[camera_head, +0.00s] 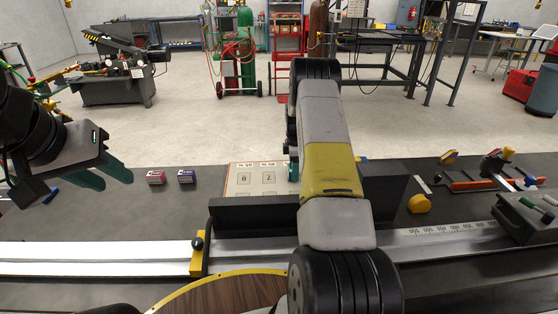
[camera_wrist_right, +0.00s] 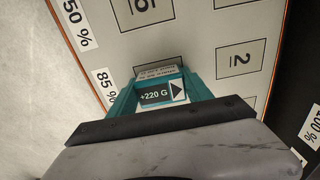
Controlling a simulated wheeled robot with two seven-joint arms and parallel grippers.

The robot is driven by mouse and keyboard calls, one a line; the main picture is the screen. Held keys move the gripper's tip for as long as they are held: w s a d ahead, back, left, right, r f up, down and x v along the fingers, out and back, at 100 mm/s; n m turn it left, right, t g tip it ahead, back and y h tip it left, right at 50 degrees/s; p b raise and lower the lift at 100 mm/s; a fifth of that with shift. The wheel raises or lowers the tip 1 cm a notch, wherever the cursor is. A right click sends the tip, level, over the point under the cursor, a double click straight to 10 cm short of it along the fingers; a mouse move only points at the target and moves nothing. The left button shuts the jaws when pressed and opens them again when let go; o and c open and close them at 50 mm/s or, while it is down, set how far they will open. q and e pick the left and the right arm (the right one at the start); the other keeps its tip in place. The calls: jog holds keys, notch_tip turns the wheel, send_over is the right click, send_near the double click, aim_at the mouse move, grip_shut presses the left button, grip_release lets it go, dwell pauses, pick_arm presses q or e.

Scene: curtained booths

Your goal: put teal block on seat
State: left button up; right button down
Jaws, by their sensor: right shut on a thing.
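My right gripper (camera_wrist_right: 160,108) has teal fingers and is shut on a small block (camera_wrist_right: 163,93) labelled "+220 G" with a black arrow. Its sides blend with the teal fingers, so its own colour is hard to tell. The block is over a pale board (camera_wrist_right: 190,42) with outlined numbered squares and percent labels; I cannot tell whether it touches the board. In the head view, the board (camera_head: 242,178) lies on the bench, partly hidden by my right arm. I cannot tell which part is the seat. My left gripper (camera_head: 103,178) is open and empty at the left.
Pink (camera_head: 155,177) and purple (camera_head: 186,176) small boxes stand left of the board. A dark fence (camera_head: 250,214) and a metal rail (camera_head: 100,258) run in front. A yellow tape measure (camera_head: 419,203) and tools (camera_head: 470,185) lie right.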

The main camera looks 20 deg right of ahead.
jog(key=shift+c, duration=2.2)
grip_release()
jog(key=s+a+r+m+t, duration=0.1)
jog(key=s+a+r+m, duration=0.1)
jog(key=r, duration=1)
jog(key=s+a+r+m, duration=0.1)
jog(key=s+a+r, duration=0.1)
jog(key=r, duration=0.9)
jog(key=s+a+r+m+t, duration=0.2)
jog(key=s+a+r+m, duration=0.2)
jog(key=s+a+r, duration=0.5)
jog(key=s+a+r+m+t+y, duration=0.1)
jog(key=s+a+r+m, duration=0.1)
jog(key=s, duration=1)
jog(key=s+a+r+m+t+y, duration=0.1)
jog(key=s+a+m, duration=0.3)
jog(key=s, duration=0.8)
jog(key=shift+s+a+r+m+t, duration=0.25)
jog(key=shift+a+r+m+t, duration=0.15)
jog(key=shift+m+t, duration=0.3)
